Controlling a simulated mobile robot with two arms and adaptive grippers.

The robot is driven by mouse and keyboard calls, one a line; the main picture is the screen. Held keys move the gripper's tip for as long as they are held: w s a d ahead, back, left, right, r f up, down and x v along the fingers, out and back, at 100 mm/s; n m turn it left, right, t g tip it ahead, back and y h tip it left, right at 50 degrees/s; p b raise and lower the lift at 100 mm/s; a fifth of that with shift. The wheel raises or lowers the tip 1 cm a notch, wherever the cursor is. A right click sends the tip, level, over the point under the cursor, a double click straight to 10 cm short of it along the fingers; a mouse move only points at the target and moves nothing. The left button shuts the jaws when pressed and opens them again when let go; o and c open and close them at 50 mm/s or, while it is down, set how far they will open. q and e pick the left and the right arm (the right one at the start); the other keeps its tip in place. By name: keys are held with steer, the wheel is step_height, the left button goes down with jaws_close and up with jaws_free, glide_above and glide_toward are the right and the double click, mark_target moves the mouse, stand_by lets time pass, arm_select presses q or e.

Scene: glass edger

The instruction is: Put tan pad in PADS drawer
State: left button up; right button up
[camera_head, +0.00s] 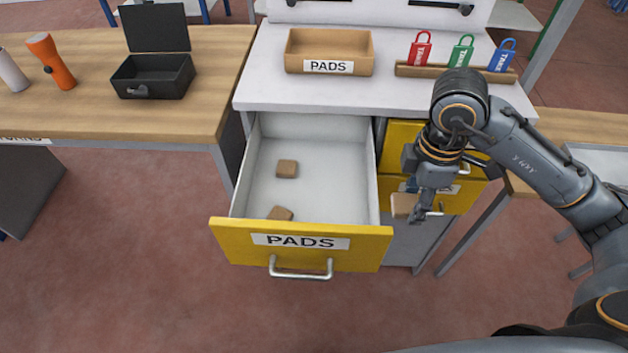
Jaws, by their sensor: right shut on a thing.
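The yellow-fronted PADS drawer (226,239) is pulled open. Two tan pads lie inside it, one near the middle (287,169) and one close to the front panel (280,213), its lower part hidden by the panel. My right gripper (413,213) is shut on another tan pad (401,205) and holds it to the right of the open drawer, outside its right wall. Behind it are closed yellow drawer fronts (459,201). My left gripper is not in view.
A tan bin (290,59) labelled PADS stands on the white worktop (262,92). A rack (405,70) with red, green and blue lock tags is on its right. An open black box (152,83) and an orange flashlight (50,61) are on the left bench.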

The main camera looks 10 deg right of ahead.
steer(key=w+a+f+p, duration=0.1)
steer(key=w+a+f, duration=0.3)
steer(key=a, duration=0.4)
glide_above(339, 217)
steer(key=s, duration=0.2)
step_height(339, 217, down, 5)
steer(key=shift+a+p, duration=0.15)
steer(key=shift+p, duration=0.25)
step_height(339, 217, down, 2)
steer(key=shift+w+a+f+p, duration=0.1)
steer(key=shift+a+f+p, duration=0.1)
steer(key=shift+p, duration=0.2)
steer(key=shift+f, duration=0.4)
steer(key=shift+d+f, duration=0.1)
steer(key=shift+f, duration=0.3)
steer(key=o, duration=0.7)
steer(key=shift+r, duration=0.1)
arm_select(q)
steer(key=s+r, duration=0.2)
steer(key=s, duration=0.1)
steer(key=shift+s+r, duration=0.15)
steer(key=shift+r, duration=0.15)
arm_select(e)
steer(key=shift+o, duration=0.2)
